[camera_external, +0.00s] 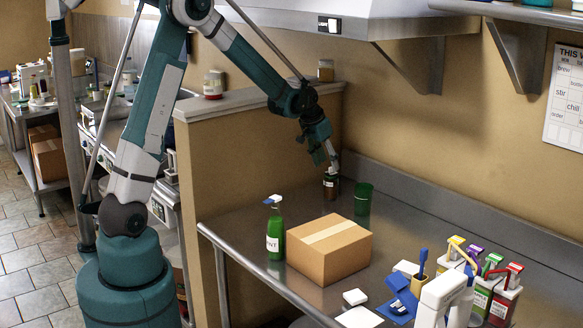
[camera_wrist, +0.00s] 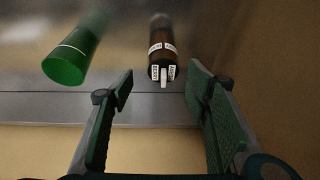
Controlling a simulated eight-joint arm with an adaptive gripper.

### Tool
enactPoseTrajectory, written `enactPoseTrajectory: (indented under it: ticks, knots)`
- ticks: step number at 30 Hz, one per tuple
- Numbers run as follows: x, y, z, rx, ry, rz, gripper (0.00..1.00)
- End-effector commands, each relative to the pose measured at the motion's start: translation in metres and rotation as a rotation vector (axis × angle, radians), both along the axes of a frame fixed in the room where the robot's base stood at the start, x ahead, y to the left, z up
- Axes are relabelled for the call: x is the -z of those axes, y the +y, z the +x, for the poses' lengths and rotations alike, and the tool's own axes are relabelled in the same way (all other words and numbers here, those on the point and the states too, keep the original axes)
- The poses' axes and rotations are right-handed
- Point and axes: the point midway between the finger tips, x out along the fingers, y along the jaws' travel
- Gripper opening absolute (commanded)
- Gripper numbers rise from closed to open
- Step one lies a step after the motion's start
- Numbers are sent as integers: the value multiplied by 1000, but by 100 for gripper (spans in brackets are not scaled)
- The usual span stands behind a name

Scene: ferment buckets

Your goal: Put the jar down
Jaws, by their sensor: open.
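A small brown jar (camera_external: 331,187) with a white label stands on the steel table near the back partition. In the wrist view the brown jar (camera_wrist: 164,45) appears just beyond the fingertips, in line with the gap between them. It shows white labels and a dark end facing me. My gripper (camera_external: 333,163) is pointed down just above the jar, and its upper part is partly hidden by the gripper in the external view. In the wrist view my gripper (camera_wrist: 160,78) has its two green-padded fingers apart with nothing clasped between them.
A green cup (camera_external: 363,199) stands just right of the jar. A green spray bottle (camera_external: 275,232) and a cardboard box (camera_external: 328,248) are nearer the front. Several colored-top containers (camera_external: 483,290) crowd the right front. A partition ledge (camera_external: 250,97) carries two small jars.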

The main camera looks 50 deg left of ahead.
Motion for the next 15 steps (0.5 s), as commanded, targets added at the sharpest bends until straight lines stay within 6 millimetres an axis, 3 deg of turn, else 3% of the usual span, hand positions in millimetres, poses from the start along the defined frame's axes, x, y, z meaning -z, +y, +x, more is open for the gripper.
enactPoseTrajectory:
  ticks: [15]
  knots:
    - [-79, -37, -72, 1, -37, 2, 48]
